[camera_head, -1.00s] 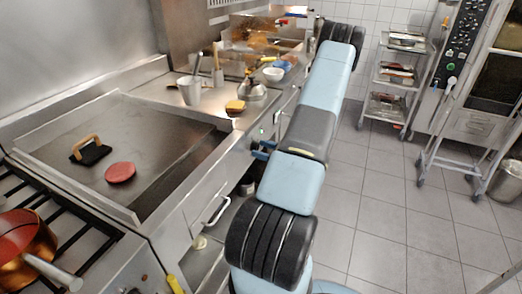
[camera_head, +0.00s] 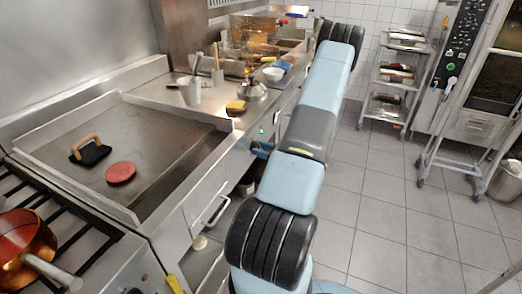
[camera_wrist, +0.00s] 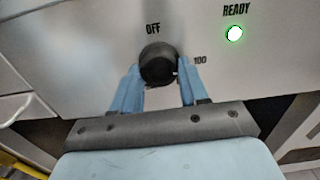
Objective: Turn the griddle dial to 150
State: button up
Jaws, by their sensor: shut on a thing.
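The griddle dial (camera_wrist: 157,64) is a round black knob on the steel front panel in the wrist view. The mark OFF stands above it and 100 to its right; no 150 mark shows, and I cannot tell where the dial points. My gripper (camera_wrist: 160,80) is shut on the dial, with one blue finger on each side. In the head view the griddle (camera_head: 130,150) is a flat steel plate at the left. My arm hides the dial there, and only a bit of my blue gripper (camera_head: 262,149) shows beside the counter front.
A lit green READY lamp (camera_wrist: 235,34) sits right of the dial. A red patty (camera_head: 120,172) and a wooden-handled black press (camera_head: 90,150) lie on the griddle. A copper pan (camera_head: 28,245) stands on the burner at lower left. The tiled floor (camera_head: 365,220) at right is clear.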

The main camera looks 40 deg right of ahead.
jog(key=shift+m, duration=0.5)
jog(key=m, duration=0.8)
jog(key=shift+s+m, duration=0.1)
jog(key=shift+m, duration=0.5)
jog(key=o, duration=1.1)
jog(key=shift+c, duration=0.2)
jog(key=v, duration=1.3)
jog(key=shift+s, duration=0.35)
